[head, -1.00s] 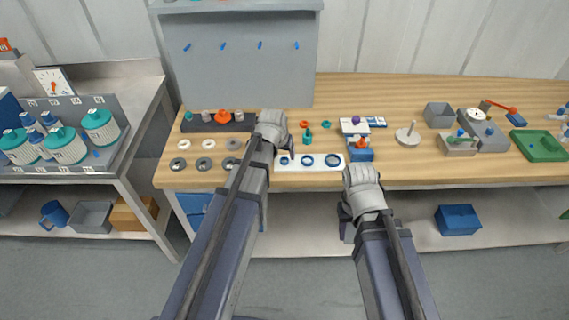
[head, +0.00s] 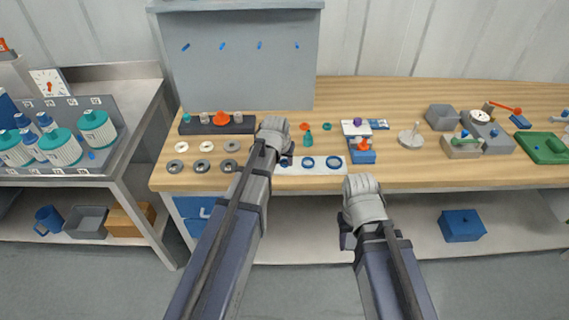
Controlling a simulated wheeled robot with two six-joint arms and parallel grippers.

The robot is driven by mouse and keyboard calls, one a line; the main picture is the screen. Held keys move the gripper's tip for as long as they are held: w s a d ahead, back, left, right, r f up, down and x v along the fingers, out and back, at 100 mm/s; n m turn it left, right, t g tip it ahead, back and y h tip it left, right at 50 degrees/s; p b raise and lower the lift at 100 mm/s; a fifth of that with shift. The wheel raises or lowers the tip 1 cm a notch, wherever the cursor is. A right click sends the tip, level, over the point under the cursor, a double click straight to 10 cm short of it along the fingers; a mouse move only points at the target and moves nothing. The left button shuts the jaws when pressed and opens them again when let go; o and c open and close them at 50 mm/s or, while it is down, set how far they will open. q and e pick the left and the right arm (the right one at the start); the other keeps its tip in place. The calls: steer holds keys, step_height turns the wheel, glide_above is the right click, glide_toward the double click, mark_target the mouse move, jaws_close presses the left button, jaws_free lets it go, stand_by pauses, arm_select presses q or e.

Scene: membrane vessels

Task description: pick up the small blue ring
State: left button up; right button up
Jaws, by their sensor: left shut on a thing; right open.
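The small blue ring (head: 284,163) is at the left end of a white strip (head: 320,169) near the bench's front edge. My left gripper (head: 287,159) is down over this ring with its jaws shut on it; the fingers partly hide it. I cannot tell whether the ring is off the strip. A medium blue ring (head: 307,162) and a large blue ring (head: 333,162) lie to its right on the strip. My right gripper (head: 347,238) is open and empty, in front of the bench edge.
Grey and white washers (head: 203,165) lie left of my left arm. A dark rack (head: 218,126) stands behind them. A small green bottle (head: 308,138) and a blue block (head: 362,154) stand near the strip. The bench front right of the blue block is clear.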

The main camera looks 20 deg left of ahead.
arm_select(q)
jaws_close()
steer(key=shift+r, duration=0.1)
